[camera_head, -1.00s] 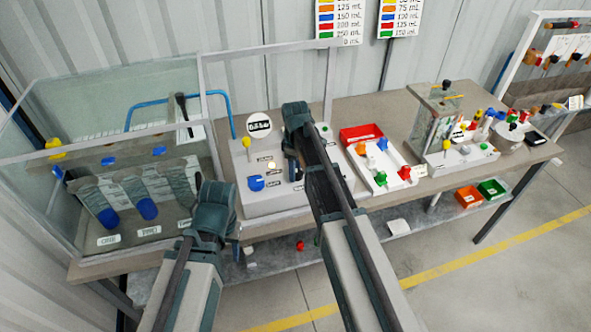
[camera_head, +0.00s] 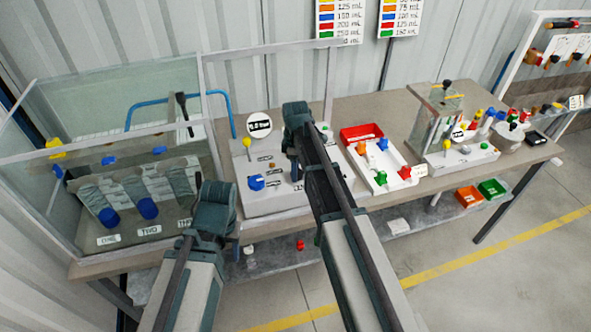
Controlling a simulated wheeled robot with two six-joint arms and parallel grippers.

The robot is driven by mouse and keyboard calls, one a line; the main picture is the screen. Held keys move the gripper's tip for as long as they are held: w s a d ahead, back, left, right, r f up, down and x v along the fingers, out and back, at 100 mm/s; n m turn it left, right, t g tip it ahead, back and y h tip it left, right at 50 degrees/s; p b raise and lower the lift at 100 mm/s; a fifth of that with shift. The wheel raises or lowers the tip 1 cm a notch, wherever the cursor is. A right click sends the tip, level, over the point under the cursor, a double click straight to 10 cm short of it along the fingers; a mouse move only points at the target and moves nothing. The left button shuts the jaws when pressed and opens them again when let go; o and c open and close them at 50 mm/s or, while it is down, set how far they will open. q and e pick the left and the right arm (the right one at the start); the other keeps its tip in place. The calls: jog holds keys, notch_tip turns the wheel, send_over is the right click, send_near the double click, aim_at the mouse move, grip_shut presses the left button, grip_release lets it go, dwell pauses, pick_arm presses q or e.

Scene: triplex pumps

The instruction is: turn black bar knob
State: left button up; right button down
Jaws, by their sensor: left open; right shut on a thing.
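The black bar knob cannot be made out; my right gripper and its wrist cover that part of the grey-white control panel (camera_head: 285,205). My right gripper (camera_head: 296,176) points down at the middle of the panel. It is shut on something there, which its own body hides. My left gripper (camera_head: 233,246) is open and empty, low in front of the table's front edge, left of the panel's lower corner and apart from it. The panel also bears a round white display (camera_head: 259,126), a yellow-topped lever (camera_head: 247,143), a blue knob (camera_head: 256,183) and a small orange-brown lamp (camera_head: 272,166).
A glass tank (camera_head: 60,205) with blue-ended cylinders stands at the left. Right of the panel are a red tray (camera_head: 362,132), a white tray (camera_head: 391,181) with coloured valves, and a clear box (camera_head: 438,117).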

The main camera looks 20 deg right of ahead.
jog(key=shift+c, duration=1.3)
grip_release()
jog(key=shift+r, duration=0.1)
notch_tip(320, 180, up, 14)
jog(key=p, duration=1.3)
jog(key=shift+f+p, duration=0.2)
jog(key=shift+p, duration=0.2)
jog(key=s+a+f+m+b, duration=0.3)
jog(key=s+a+f+b, duration=0.1)
jog(key=s, duration=0.4)
jog(key=s+a+f+m+b, duration=0.3)
jog(key=s+a+f+b, duration=0.1)
jog(key=s, duration=0.4)
jog(key=s+a+f+m+h+b, duration=0.1)
jog(key=s+a+f+m+b, duration=0.2)
jog(key=s, duration=0.5)
jog(key=shift+s+a+f+m+b, duration=0.15)
jog(key=shift+a+f+m+b, duration=0.15)
jog(key=shift+a+f+b, duration=0.5)
